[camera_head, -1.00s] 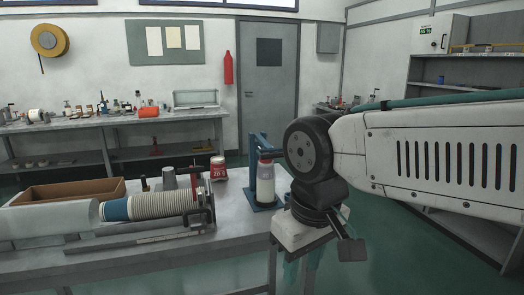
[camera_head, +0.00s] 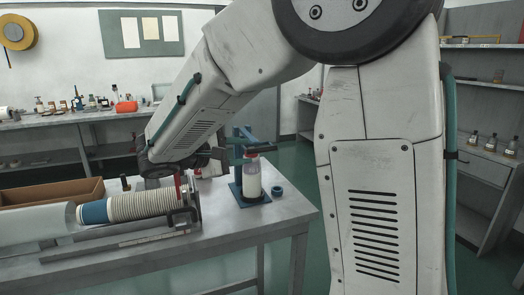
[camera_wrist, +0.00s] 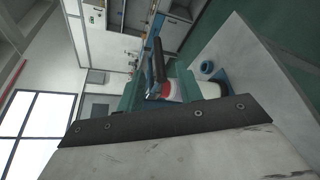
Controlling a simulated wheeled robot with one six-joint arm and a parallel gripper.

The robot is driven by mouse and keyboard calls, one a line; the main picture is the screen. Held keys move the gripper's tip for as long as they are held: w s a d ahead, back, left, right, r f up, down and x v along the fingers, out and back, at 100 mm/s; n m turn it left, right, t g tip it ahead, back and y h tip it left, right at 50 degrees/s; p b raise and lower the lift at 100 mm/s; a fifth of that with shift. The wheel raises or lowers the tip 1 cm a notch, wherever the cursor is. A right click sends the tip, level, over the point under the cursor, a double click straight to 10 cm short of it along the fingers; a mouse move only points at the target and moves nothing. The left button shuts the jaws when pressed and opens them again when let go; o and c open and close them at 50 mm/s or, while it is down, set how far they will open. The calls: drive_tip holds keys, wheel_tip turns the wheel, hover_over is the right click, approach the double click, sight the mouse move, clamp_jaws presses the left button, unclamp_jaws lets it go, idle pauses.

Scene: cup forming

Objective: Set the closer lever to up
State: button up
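The closer is a blue stand (camera_head: 236,190) near the table's right end. A bottle with white contents (camera_head: 252,180) and a dark red cap stands upright in it. The closer's blue upper arm and lever (camera_head: 243,141) show above the cap, partly overlapped by my gripper, so the lever's exact angle is hard to tell. My gripper (camera_head: 222,154) is just left of the closer at about cap height. In the wrist view its teal fingers (camera_wrist: 160,92) are apart, with a dark bar (camera_wrist: 158,62) and the red cap (camera_wrist: 166,90) showing in the gap. Contact cannot be told.
A small blue ring (camera_head: 277,190) lies right of the closer. A stack of cups (camera_head: 142,206) lies in a metal holder on the left, with a cardboard box (camera_head: 50,192) behind it. A jar stands partly hidden behind my gripper. The table's front right corner is clear.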

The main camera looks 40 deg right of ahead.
sight(256, 150)
drive_tip(key=x, duration=0.7)
drive_tip(key=shift+w+d+f, duration=0.1)
drive_tip(key=shift+d, duration=0.25)
drive_tip(key=shift+c, duration=0.4)
clamp_jaws()
